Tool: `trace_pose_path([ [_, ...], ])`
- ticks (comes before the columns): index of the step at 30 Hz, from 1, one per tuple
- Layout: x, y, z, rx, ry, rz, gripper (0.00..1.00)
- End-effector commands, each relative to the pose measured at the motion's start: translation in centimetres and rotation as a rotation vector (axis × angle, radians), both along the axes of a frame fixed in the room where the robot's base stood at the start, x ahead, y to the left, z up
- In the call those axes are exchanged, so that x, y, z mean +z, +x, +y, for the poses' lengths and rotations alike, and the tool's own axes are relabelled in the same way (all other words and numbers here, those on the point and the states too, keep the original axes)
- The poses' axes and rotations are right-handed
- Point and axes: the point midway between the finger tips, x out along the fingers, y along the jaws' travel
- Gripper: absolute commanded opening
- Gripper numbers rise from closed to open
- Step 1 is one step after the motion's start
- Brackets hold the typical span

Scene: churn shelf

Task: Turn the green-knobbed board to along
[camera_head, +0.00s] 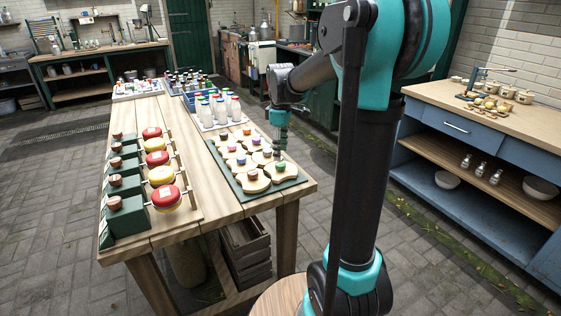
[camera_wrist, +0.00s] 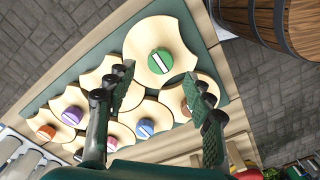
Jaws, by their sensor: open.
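The green-knobbed board (camera_wrist: 183,38) is a cream, curved-sided plate at the upper middle of the wrist view. Its round green knob (camera_wrist: 160,61) carries a white bar slanting from upper left to lower right. In the head view the green knob (camera_head: 280,166) is at the tray's near right corner. My gripper (camera_wrist: 158,80) is open and empty. In the wrist view its fingertips are on either side, just below the green knob in the picture. In the head view my gripper (camera_head: 281,140) hangs above the tray's right side, behind that knob. Contact cannot be told.
Other boards with purple (camera_wrist: 72,116), orange (camera_wrist: 45,132), blue (camera_wrist: 145,128) and brown knobs crowd the same green tray (camera_head: 290,181). White-bodied bottles (camera_head: 220,108) stand behind it. Red and yellow round pieces (camera_head: 165,197) line the left side. A barrel (camera_wrist: 262,20) shows beyond the tray.

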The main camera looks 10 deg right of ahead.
Motion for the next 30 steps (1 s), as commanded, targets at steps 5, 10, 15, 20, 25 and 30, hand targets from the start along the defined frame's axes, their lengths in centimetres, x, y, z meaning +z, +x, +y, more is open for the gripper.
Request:
trace_pose_path([
  [5,-2.9,0.0,0.0,0.0,0.0,0.0,0.53],
  [10,-4.5,0.0,0.0,0.0,0.0,0.0,0.53],
  [15,-4.9,0.0,0.0,0.0,0.0,0.0,0.53],
  [20,-4.9,0.0,0.0,0.0,0.0,0.0,0.53],
  [25,-4.9,0.0,0.0,-0.001,0.0,0.0,0.37],
  [30,-4.9,0.0,0.0,-0.001,0.0,0.0,0.15],
])
